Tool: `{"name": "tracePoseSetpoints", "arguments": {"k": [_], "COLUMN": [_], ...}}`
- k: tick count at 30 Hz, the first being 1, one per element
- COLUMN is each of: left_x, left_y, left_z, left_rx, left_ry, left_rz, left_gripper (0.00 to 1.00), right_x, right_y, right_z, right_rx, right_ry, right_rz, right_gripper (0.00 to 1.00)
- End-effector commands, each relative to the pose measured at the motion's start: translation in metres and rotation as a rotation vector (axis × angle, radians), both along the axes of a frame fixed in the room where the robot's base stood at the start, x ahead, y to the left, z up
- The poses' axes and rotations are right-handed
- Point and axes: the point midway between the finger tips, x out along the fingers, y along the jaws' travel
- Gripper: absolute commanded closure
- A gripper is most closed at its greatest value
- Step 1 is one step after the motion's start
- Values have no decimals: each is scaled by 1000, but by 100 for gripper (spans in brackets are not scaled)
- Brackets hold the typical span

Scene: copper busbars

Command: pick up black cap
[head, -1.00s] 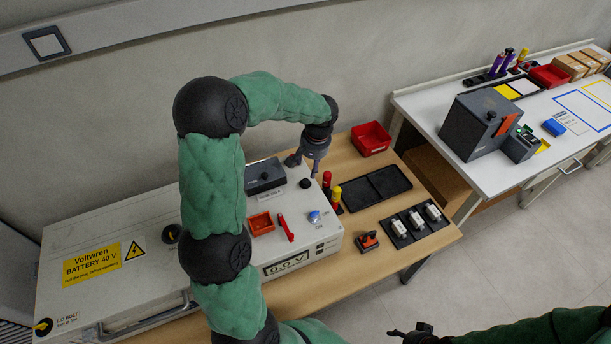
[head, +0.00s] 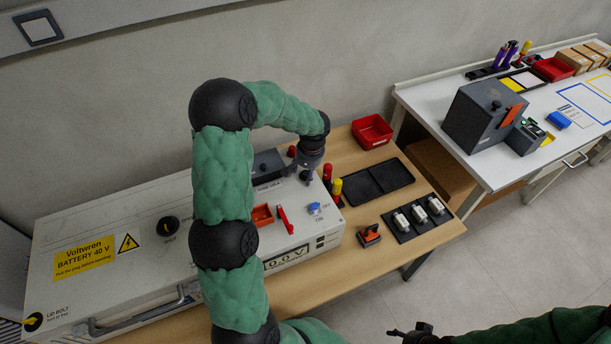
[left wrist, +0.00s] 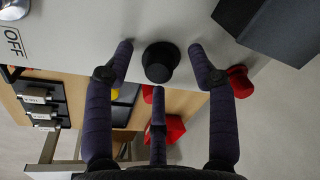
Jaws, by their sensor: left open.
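The black cap (left wrist: 160,62) is a round black piece on the pale top of the battery box (head: 130,225). In the left wrist view it sits between the spread fingers of my left gripper (left wrist: 160,75), with gaps on either side. In the head view my left gripper (head: 305,172) is low over the box's back right corner, and the cap there is mostly hidden by the fingers. My left gripper is open and holds nothing. My right gripper (head: 410,334) shows only in part at the bottom edge; its jaws are unclear.
A dark grey block (head: 267,167) and a red cap (left wrist: 238,80) stand close to the gripper. A red bin (head: 372,131) stands behind.

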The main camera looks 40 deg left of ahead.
Motion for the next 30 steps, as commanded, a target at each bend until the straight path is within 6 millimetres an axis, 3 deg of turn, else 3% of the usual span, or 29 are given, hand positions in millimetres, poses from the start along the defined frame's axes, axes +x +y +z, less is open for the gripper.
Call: {"name": "tracePoseSetpoints", "arguments": {"k": [3, 6, 9, 23, 30], "left_x": [0, 0, 0, 1, 1], "left_y": [0, 0, 0, 0, 1], "left_z": [1, 1, 1, 5, 31], "left_rx": [0, 0, 0, 1, 3], "left_ry": [-1, -1, -1, -2, -4], "left_rz": [0, 0, 0, 0, -1], "left_gripper": [46, 66, 81, 81, 81], "right_x": [0, 0, 0, 0, 0], "right_y": [0, 0, 0, 0, 0], "right_z": [1, 1, 1, 3, 17], "right_rx": [0, 0, 0, 0, 0], "right_ry": [0, 0, 0, 0, 0], "right_rz": [0, 0, 0, 0, 0], "right_gripper": [45, 45, 45, 45, 45]}}
